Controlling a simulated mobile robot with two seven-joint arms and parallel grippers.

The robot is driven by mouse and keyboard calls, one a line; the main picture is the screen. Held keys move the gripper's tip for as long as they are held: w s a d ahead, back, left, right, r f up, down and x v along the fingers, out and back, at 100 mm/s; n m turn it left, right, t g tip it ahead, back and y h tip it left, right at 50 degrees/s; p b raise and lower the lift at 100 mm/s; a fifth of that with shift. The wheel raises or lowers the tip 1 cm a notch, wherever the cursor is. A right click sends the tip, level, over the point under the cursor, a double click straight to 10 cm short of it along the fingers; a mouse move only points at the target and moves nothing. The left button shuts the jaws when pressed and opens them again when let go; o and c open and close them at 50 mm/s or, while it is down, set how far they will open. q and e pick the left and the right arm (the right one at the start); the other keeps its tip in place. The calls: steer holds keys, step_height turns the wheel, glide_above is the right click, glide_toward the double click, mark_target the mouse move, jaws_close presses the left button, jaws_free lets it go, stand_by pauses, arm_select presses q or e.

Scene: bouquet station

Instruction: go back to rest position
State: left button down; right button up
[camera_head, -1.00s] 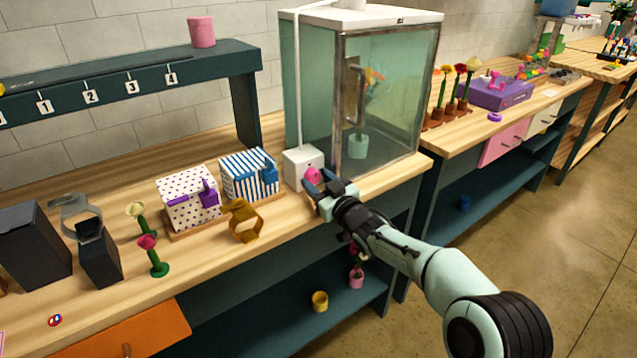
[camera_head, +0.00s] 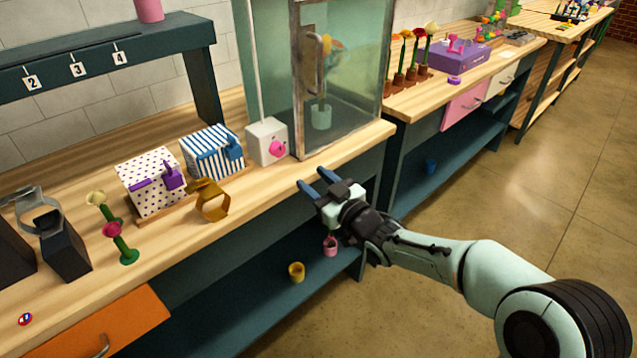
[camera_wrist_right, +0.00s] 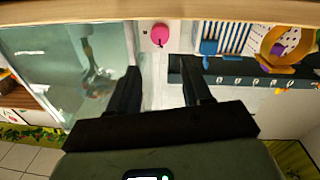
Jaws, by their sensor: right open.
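My right gripper (camera_head: 318,184) is open and empty in the head view. It hangs in front of the bench edge, below and to the right of a white box (camera_head: 262,130) with a pink knob (camera_head: 277,149). The two dark fingers stand apart in the right wrist view (camera_wrist_right: 160,88), with nothing between them. The pink knob also shows there (camera_wrist_right: 160,35), beyond the fingertips and apart from them. My left gripper is not in view.
A glass cabinet (camera_head: 345,90) with a potted flower inside stands beside the white box. Dotted (camera_head: 152,196) and striped (camera_head: 205,165) boxes stand left of it. A lower shelf (camera_head: 250,300) holds small pots. The floor at right (camera_head: 500,220) is clear.

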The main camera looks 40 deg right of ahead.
steer(key=shift+s, duration=0.4)
steer(key=shift+f, duration=0.1)
